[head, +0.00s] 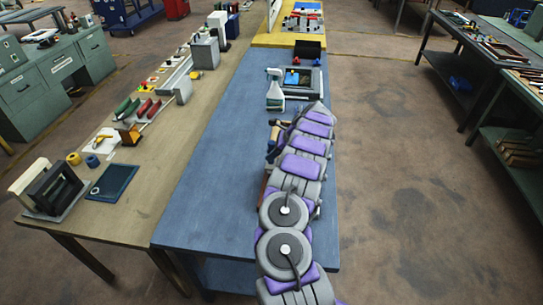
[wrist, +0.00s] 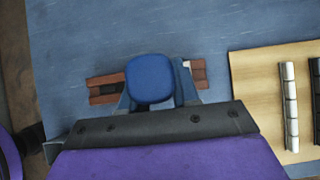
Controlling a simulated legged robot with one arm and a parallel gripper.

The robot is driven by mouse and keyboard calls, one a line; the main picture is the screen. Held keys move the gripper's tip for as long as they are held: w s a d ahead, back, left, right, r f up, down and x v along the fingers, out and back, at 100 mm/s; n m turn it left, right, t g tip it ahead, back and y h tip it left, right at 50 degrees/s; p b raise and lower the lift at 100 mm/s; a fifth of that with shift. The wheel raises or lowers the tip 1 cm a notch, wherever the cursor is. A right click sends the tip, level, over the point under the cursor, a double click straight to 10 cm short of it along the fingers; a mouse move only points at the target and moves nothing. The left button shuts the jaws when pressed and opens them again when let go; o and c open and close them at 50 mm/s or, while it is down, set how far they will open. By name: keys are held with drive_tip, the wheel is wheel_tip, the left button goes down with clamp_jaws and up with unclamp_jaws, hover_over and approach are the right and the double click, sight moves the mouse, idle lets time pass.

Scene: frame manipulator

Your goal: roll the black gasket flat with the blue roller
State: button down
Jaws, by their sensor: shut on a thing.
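My gripper (wrist: 155,100) is shut on a rounded blue piece, which looks like the end of the blue roller (wrist: 150,76). The roller is seen end-on in the wrist view, and its lower part is hidden. It is above or in a reddish-brown slatted holder (wrist: 104,88) on the blue bench; I cannot tell if it touches. In the head view my arm hides most of the gripper. A black-edged frame (head: 318,80) lies farther up the bench. I cannot tell the black gasket apart from this dark edging.
A spray bottle (head: 275,98) stands beside the frame. In the wrist view, a light wooden board (wrist: 262,100) with white and black segmented rods (wrist: 290,105) lies at the right. The blue bench (head: 208,190) is clear at the near left. A tool-covered wooden bench (head: 150,165) adjoins it.

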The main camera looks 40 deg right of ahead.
drive_tip(key=shift+w+d+f, duration=0.15)
drive_tip(key=shift+d, duration=0.15)
drive_tip(key=shift+w+d, duration=0.2)
drive_tip(key=shift+w, duration=0.15)
drive_tip(key=shift+d, duration=0.1)
drive_tip(key=shift+w+d+p, duration=0.6)
drive_tip(key=shift+w+d, duration=0.6)
wheel_tip(320, 180, up, 6)
drive_tip(key=p, duration=0.4)
drive_tip(key=shift+r, duration=0.2)
